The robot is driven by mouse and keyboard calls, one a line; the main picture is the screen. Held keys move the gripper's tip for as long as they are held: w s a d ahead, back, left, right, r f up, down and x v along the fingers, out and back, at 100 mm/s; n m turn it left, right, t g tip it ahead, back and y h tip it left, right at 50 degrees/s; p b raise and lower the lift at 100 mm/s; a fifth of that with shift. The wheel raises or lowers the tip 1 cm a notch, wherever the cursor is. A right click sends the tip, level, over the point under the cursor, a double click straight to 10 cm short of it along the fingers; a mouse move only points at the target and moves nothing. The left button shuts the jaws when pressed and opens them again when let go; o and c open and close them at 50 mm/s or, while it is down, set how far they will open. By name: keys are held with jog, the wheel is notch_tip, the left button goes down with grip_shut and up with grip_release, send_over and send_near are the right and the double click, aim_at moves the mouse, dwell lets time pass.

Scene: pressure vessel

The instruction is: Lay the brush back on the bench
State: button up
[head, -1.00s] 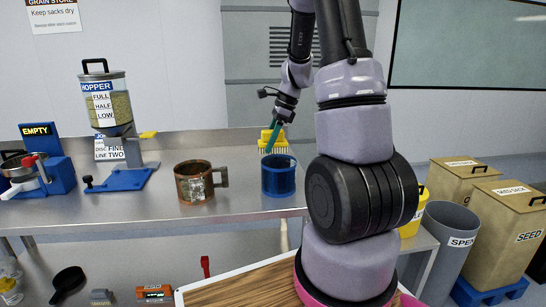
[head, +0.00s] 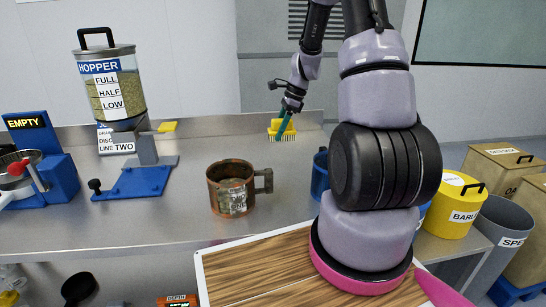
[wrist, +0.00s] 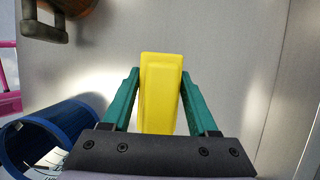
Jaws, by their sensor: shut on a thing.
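The yellow brush (head: 275,130) is held bristles down near the back of the steel bench (head: 150,218). My gripper (head: 283,124) has teal fingers shut on it from above. In the wrist view, the brush's yellow body (wrist: 161,92) lies between the two teal fingers (wrist: 161,95). I cannot tell whether the bristles touch the bench top or hang just above it.
A blue mug (head: 319,176) stands in front of the brush, partly hidden by my arm. A rusty mug (head: 232,190) stands to its left. The hopper (head: 112,85) and its blue base (head: 131,184) are further left. Bench between mugs and brush is clear.

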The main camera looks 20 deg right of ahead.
send_over(273, 164)
jog(key=d, duration=0.1)
jog(key=f, duration=0.6)
jog(key=shift+s+d+f, duration=0.1)
jog(key=shift+s+d, duration=0.05)
jog(key=shift+d, duration=0.05)
jog(key=shift+f, duration=1.95)
jog(key=shift+f, duration=0.1)
jog(key=o, duration=1.2)
